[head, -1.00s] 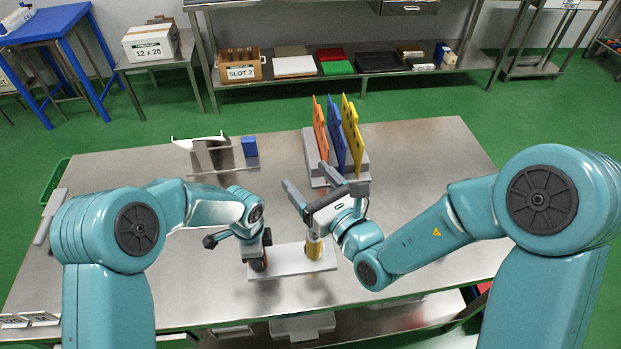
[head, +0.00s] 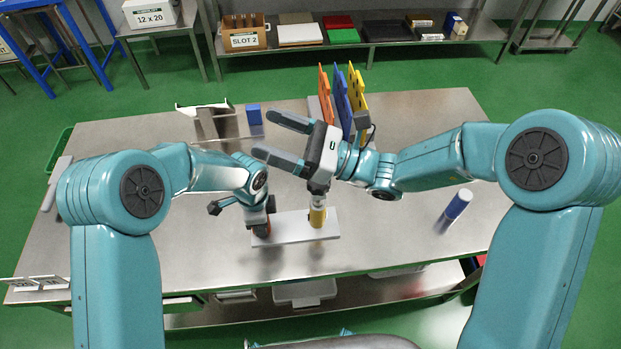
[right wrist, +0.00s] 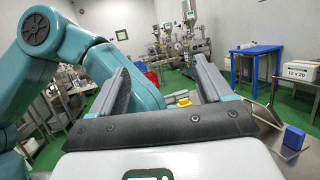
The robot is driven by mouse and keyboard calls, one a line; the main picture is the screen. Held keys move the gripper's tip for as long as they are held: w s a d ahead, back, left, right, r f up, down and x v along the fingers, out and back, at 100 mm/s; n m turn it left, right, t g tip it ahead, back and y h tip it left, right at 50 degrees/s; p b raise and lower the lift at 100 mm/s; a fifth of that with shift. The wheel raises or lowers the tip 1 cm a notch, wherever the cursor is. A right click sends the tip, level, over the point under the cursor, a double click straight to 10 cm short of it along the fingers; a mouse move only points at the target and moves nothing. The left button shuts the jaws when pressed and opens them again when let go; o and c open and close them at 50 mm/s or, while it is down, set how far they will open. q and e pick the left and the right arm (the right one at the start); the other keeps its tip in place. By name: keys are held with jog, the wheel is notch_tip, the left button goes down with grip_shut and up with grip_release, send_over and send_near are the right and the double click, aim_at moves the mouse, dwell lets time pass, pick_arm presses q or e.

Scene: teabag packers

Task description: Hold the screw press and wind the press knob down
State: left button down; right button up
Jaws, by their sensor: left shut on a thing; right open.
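The screw press appears to be the pale flat base (head: 290,228) with a yellow upright post (head: 317,217) at its right end, on the near part of the steel table. A lighter piece on top of the post may be the press knob, partly hidden below my right gripper. My left gripper (head: 261,228) is shut on a reddish-brown part at the base's left end; its fingers cover most of that part. My right gripper (head: 262,134) is open and empty above the press, its fingers pointing left. Its open fingers also show in the right wrist view (right wrist: 163,75).
Upright orange, blue and yellow panels (head: 340,100) stand in a rack behind my right gripper. A blue block (head: 254,114) and a metal holder (head: 212,124) are at the back left.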

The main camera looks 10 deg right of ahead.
jog(key=d+f+n+g, duration=0.2)
jog(key=d+f+g, duration=0.1)
jog(key=f, duration=0.1)
jog(key=d+f+n+g+h, duration=0.1)
jog(key=d+f+n+g, duration=0.1)
jog(key=d+f+g, duration=0.2)
jog(key=shift+s+d+n, duration=0.1)
jog(key=shift+n, duration=0.3)
jog(key=d+f+m+t+h, duration=0.1)
jog(key=d+f+m+h, duration=0.1)
jog(key=d+f, duration=0.75)
jog(key=shift+t, duration=0.3)
jog(key=a, duration=0.3)
jog(key=w+a, duration=0.1)
jog(key=a, duration=0.7)
jog(key=shift+w+r, duration=0.25)
jog(key=shift+r, duration=0.15)
jog(key=c, duration=1)
